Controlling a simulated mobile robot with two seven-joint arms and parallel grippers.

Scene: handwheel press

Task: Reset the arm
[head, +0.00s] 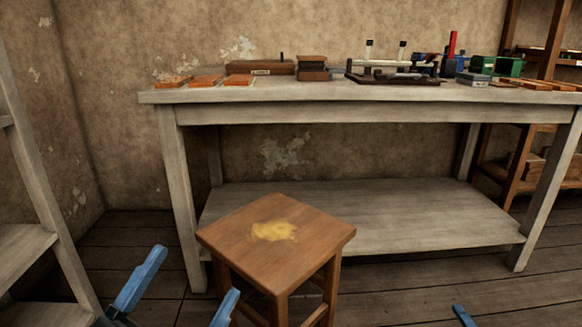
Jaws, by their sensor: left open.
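My left gripper (197,271) is low in the head view, left of centre. Its two blue fingers are spread well apart, with nothing between them. It is in front of and to the left of the wooden stool, and its right finger overlaps the view of the stool's legs. Of my right gripper, only one blue fingertip (463,315) shows at the bottom edge, right of centre. The rest of it is out of frame, so its opening and any load are hidden.
A brown stool (315,230) with a yellow stain stands before a pale workbench (300,113) with a bare lower shelf. The bench top holds orange blocks (207,81), a dark fixture (395,77) and green boxes (482,65). Pale shelving (25,255) stands at left. Floor right of the stool is clear.

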